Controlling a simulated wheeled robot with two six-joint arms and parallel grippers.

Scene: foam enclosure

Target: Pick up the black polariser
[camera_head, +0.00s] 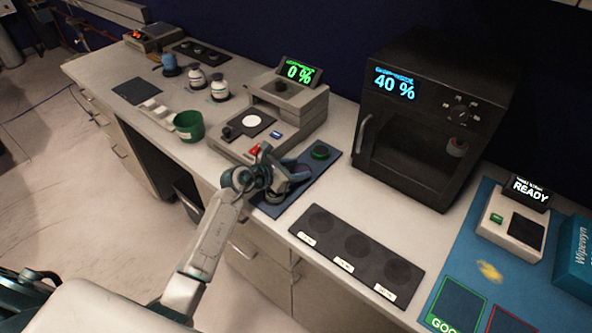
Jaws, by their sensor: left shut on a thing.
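My left gripper (297,176) reaches in over a dark blue mat (273,208) at the front edge of the bench, its fingers low over the mat. It is shut on a small dark round thing, which looks like the black polariser (304,170). The fingers hide most of it, and I cannot tell whether it is off the mat. A dark disc with a green rim (320,152) lies on the mat just beyond the fingers. My right gripper is not in view.
Behind the mat stands a grey instrument (296,112) with a 0 % display. Right of it is a black oven (425,125) reading 40 %. A dark three-place tray (357,250) lies in front. A green cup (189,126) and bottles (219,90) stand left. A READY device (511,222) is right.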

